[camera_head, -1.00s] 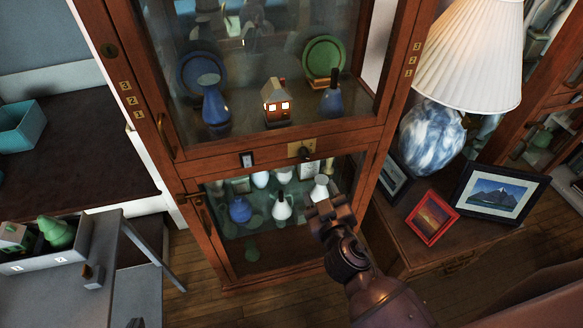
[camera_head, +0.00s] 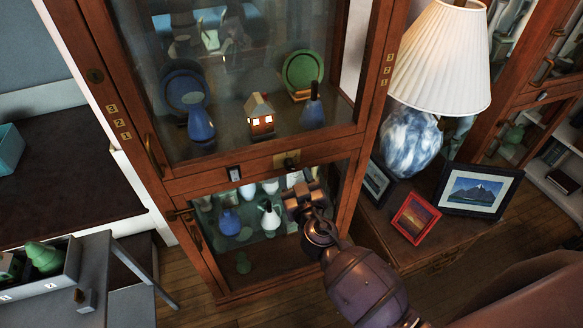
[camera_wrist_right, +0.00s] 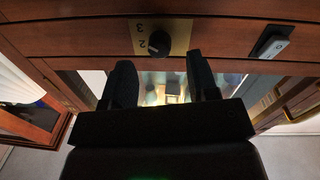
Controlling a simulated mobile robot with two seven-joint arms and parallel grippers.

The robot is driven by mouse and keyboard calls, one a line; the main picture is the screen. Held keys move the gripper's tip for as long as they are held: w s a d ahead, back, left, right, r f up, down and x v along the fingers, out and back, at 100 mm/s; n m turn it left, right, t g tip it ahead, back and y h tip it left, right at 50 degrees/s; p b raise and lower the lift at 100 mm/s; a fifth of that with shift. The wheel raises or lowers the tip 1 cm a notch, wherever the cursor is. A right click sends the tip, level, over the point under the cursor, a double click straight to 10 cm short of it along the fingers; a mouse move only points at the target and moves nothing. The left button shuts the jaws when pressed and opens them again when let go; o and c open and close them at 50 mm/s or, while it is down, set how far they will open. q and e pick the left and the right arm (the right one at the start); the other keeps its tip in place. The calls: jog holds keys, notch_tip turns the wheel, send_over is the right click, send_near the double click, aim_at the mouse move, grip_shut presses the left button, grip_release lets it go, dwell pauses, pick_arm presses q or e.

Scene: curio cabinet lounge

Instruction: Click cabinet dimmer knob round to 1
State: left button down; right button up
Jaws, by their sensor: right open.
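The dimmer knob (camera_wrist_right: 158,43) is a small round black knob on a brass plate (camera_wrist_right: 178,30) marked 3 and 2, seen in the right wrist view. I cannot read a 1 there. In the head view the brass plate (camera_head: 287,159) sits on the cabinet's middle rail, with the knob partly hidden. My right gripper (camera_head: 301,190) is in front of the cabinet, just below the plate. In the right wrist view its two dark fingers (camera_wrist_right: 160,72) are apart and empty, with the knob just beyond their tips, apparently untouched. My left gripper is not in view.
A rocker switch (camera_head: 235,174) is on the same rail. Glass panes front the shelves of vases and a lit little house (camera_head: 260,115). To the right, a side table holds a lamp (camera_head: 440,55) and framed pictures (camera_head: 416,218). A grey table (camera_head: 130,300) stands at lower left.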

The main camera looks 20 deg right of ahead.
aim_at(291, 169)
jog(key=shift+w, duration=1.9)
jog(key=c, duration=0.9)
